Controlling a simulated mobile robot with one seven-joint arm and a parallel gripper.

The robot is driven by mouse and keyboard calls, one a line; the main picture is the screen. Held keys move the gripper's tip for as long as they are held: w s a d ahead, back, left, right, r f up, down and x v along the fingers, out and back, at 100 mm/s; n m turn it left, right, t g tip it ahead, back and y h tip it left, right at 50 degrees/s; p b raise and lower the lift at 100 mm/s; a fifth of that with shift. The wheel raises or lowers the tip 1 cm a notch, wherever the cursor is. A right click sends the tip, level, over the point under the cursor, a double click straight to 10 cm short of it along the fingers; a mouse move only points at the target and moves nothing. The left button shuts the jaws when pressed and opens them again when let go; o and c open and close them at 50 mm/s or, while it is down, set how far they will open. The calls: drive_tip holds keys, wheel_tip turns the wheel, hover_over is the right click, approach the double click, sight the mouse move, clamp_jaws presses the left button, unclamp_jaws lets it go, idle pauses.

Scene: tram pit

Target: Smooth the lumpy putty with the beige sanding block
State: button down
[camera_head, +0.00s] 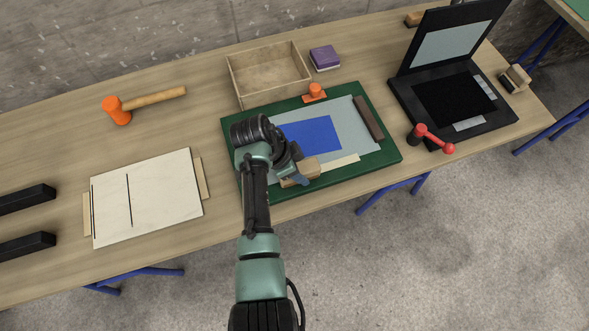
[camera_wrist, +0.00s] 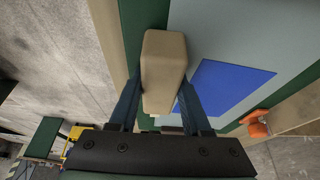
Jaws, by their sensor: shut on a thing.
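The beige sanding block (camera_wrist: 163,62) is between the two fingers of my gripper (camera_wrist: 160,105), which is shut on it. In the head view my gripper (camera_head: 296,179) holds the block (camera_head: 308,167) over the near edge of a grey panel (camera_head: 352,128) on a green board (camera_head: 392,153). I cannot tell whether the block touches the panel. A blue rectangle (camera_head: 322,133) lies on the panel, partly hidden by my arm. A pale strip (camera_head: 340,163) lies right of the block along the panel's near edge. It may be the putty, but lumps are too small to make out.
A wooden box (camera_head: 268,75) and purple block (camera_head: 324,57) stand behind. A black case (camera_head: 455,98) and red-handled tool (camera_head: 433,137) stand right; an orange mallet (camera_head: 118,109) lies left.

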sight(318, 163)
drive_tip(key=shift+w+d+f+b, duration=0.1)
drive_tip(key=shift+w+d+b, duration=0.15)
drive_tip(key=shift+d, duration=0.6)
drive_tip(key=shift+w+d+b, duration=0.2)
drive_tip(key=shift+d, duration=0.65)
drive_tip(key=shift+w+d+f+b, duration=0.1)
drive_tip(key=shift+w+d+b, duration=0.15)
drive_tip(key=shift+d, duration=0.6)
drive_tip(key=shift+w+d+r+b, duration=0.1)
drive_tip(key=shift+w+d+b, duration=0.15)
drive_tip(key=shift+d, duration=0.5)
drive_tip(key=shift+w+d+b, duration=0.15)
drive_tip(key=shift+w+d, duration=0.1)
drive_tip(key=shift+d, duration=0.45)
drive_tip(key=shift+w+d+r+b, duration=0.1)
drive_tip(key=shift+w+d+b, duration=0.15)
drive_tip(key=shift+d, duration=0.5)
drive_tip(key=shift+a, duration=0.2)
